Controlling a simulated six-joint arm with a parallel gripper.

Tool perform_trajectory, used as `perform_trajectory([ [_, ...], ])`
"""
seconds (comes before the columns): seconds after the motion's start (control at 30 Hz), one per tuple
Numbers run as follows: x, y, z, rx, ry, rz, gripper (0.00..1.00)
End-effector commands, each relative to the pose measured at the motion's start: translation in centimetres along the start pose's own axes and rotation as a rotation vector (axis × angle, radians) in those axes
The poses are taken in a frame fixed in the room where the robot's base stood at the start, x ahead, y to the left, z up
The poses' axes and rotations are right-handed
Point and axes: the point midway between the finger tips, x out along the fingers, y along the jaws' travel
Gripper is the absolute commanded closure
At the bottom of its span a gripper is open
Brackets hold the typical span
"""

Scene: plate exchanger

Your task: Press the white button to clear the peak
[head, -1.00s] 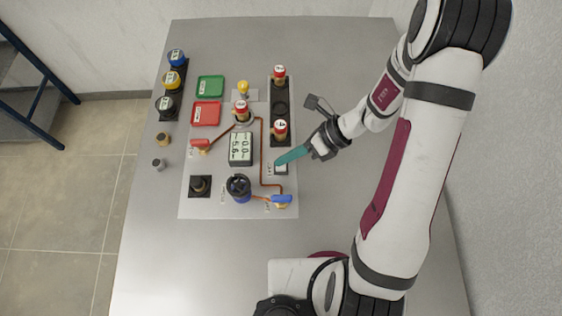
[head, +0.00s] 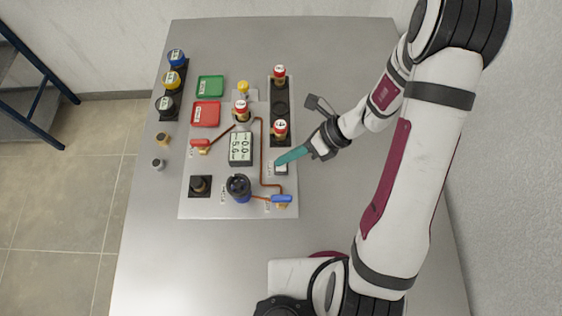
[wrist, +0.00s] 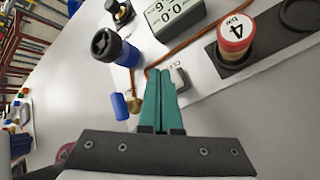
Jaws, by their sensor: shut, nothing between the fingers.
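The white button (head: 281,169) sits on a small dark base at the right side of the grey panel, partly covered by my fingers in the head view. My gripper (head: 279,162) has teal fingers closed together and empty, with the tips at the button. In the wrist view the fingertips (wrist: 161,73) point at the panel beside the button. I cannot tell if they touch it. The digital display (head: 241,148) stands left of the button and shows two lines of digits.
A red-capped gauge piece (head: 280,129) stands in a black rack just above the button. A blue-handled valve (head: 281,199) and a copper pipe (head: 262,160) lie below and left. A dark round knob (head: 239,187) stands at lower left.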

Motion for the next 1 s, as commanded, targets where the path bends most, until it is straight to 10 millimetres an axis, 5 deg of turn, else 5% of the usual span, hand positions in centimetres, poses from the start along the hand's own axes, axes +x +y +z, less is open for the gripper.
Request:
perform_trajectory([
  [1.0,0.59,-0.45,-0.43,0.000,0.000,0.000,1.00],
])
